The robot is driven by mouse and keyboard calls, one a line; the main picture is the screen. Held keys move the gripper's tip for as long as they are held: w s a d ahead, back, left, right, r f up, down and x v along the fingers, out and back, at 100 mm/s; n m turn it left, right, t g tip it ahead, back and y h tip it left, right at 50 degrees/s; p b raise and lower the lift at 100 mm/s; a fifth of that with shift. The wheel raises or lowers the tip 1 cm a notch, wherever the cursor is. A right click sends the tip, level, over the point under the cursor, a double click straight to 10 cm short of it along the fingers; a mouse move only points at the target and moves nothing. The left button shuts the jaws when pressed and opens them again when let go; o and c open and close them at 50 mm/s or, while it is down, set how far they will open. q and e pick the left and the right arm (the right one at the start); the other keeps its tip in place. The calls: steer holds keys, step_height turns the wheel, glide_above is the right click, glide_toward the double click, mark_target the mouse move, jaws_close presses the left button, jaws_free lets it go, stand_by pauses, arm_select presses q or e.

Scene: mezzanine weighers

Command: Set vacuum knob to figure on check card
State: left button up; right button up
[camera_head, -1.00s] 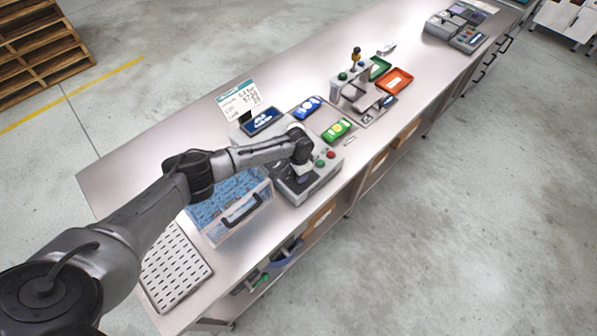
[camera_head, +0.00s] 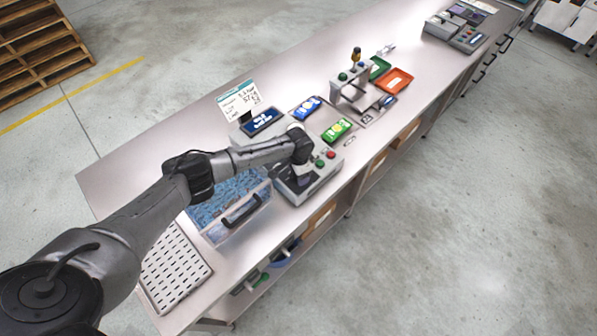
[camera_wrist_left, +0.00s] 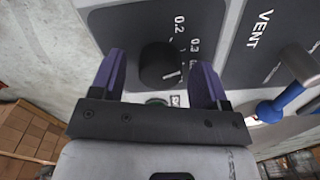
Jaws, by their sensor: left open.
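The vacuum knob (camera_wrist_left: 158,66) is black and round, on a dark panel marked 0.2 and 0.3 in the left wrist view. My left gripper (camera_wrist_left: 160,78) is open, with one purple finger on each side of the knob; whether they touch it I cannot tell. The knob's pointer setting is not clear. In the head view my left gripper (camera_head: 303,165) is over the grey machine (camera_head: 294,196), and my wrist hides the knob. The check card (camera_head: 240,101) stands upright behind the machine with handwriting too small to read surely. My right gripper is not in view.
A dark VENT panel (camera_wrist_left: 262,45) and a blue-collared metal lever (camera_wrist_left: 275,105) are beside the knob. A clear bin of blue pieces (camera_head: 232,208) stands left of the machine. Blue (camera_head: 306,108) and green (camera_head: 337,131) packs lie to its right.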

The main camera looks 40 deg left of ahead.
arm_select(q)
step_height(320, 180, up, 14)
stand_by(0.7)
steer(key=shift+f, duration=0.1)
stand_by(0.4)
